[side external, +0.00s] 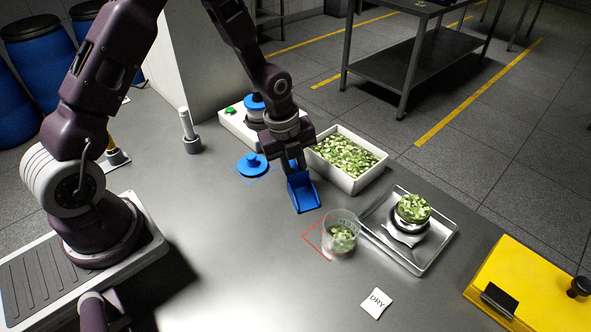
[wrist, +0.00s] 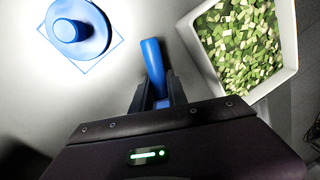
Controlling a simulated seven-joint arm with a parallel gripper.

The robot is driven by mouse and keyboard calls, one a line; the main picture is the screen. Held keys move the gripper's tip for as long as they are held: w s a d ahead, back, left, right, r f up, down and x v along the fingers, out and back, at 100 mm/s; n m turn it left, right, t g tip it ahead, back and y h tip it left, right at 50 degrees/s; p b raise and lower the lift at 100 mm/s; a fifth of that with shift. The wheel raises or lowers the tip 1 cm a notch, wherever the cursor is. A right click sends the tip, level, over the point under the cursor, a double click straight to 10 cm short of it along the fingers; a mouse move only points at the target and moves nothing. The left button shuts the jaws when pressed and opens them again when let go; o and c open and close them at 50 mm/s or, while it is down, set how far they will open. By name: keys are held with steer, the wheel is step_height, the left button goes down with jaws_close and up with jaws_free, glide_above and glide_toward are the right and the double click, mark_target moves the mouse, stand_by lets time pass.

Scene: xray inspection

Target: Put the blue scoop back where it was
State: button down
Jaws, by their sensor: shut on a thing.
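The blue scoop (side external: 302,192) is in my gripper (side external: 291,162), which is shut on it. In the side view the scoop hangs below the fingers, just left of the white bin's near corner. I cannot tell whether it touches the table. In the wrist view the blue handle (wrist: 153,66) stands between the two dark fingers (wrist: 157,92), and the scoop's bowl is hidden.
A white bin (side external: 353,184) of green pieces is to the right. A blue lid (side external: 252,165) lies in a blue outline on the left. A clear beaker (side external: 341,238) stands by a red outline. A metal tray (side external: 437,262) holds a filled dish. A DRY card (side external: 377,303) lies in front.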

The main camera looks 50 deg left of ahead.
steer(key=c, duration=1.3)
jaws_free()
steer(key=shift+f, duration=0.1)
steer(key=s+r+n+t+y, duration=0.1)
steer(key=s+r+n, duration=0.25)
steer(key=r, duration=0.65)
steer(key=s+r+n, duration=0.3)
steer(key=s+r, duration=0.1)
steer(key=r, duration=0.6)
steer(key=s+r+n+t, duration=0.1)
steer(key=s+r+n, duration=0.2)
steer(key=s+n, duration=0.5)
steer(key=s+d+r+n+t, duration=0.1)
steer(key=s+r+n, duration=0.2)
steer(key=s+n, duration=0.5)
steer(key=shift+s+d+r+t, duration=0.2)
steer(key=shift+s+d+t, duration=0.05)
steer(key=shift+s+t, duration=0.15)
